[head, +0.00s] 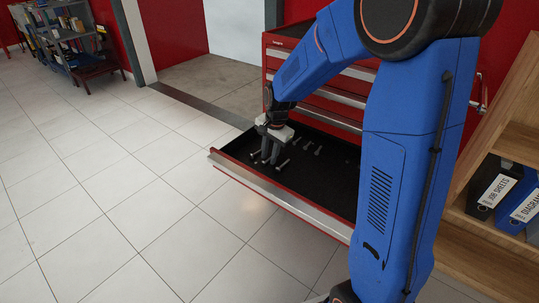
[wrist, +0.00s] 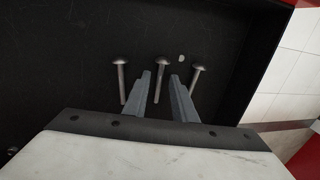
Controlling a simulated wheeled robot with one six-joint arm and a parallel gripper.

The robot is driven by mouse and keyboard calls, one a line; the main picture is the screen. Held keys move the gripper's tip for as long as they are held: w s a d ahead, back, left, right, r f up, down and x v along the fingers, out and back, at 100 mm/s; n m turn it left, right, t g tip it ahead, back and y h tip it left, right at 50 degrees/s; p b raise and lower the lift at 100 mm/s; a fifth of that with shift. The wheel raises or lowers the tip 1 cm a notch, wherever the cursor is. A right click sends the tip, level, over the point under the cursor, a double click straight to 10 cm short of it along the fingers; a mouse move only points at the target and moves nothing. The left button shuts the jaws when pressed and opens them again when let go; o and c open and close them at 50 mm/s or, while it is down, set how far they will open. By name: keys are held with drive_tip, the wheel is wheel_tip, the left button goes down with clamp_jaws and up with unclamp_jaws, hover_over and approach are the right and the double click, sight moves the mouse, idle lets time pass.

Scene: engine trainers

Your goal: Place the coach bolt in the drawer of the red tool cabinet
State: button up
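The red tool cabinet (head: 313,95) has its wide bottom drawer (head: 283,195) pulled out, with a dark lining. My gripper (head: 270,158) points down into the left part of this drawer. In the wrist view my gripper (wrist: 160,76) is open. A domed-head bolt (wrist: 160,78) lies between its two fingers, with a visible gap on each side. A similar bolt (wrist: 121,82) lies to the left and another bolt (wrist: 196,78) to the right, partly behind the right finger. I cannot tell which of these is the task's coach bolt.
Several small bolts (head: 307,144) lie in the drawer beyond my gripper. A wooden shelf (head: 490,245) with binders (head: 497,188) stands at the right. The tiled floor (head: 110,200) at the left is clear. A small pale spot (wrist: 181,58) shows near the bolts.

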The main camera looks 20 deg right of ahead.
wheel_tip(320, 180, up, 12)
drive_tip(key=s+d, duration=0.1)
drive_tip(key=s, duration=0.1)
drive_tip(key=s+d+r+n+t, duration=0.1)
drive_tip(key=s+d+n, duration=0.1)
drive_tip(key=s, duration=0.8)
drive_tip(key=s+d+r+n+t, duration=0.1)
drive_tip(key=s+n, duration=0.4)
drive_tip(key=s, duration=0.6)
drive_tip(key=s+d+r+n+t+h, duration=0.1)
drive_tip(key=s+d+n, duration=0.2)
drive_tip(key=s, duration=0.7)
drive_tip(key=shift+s+n, duration=0.25)
drive_tip(key=shift+n, duration=0.25)
drive_tip(key=shift+r, duration=0.1)
drive_tip(key=shift+c, duration=0.4)
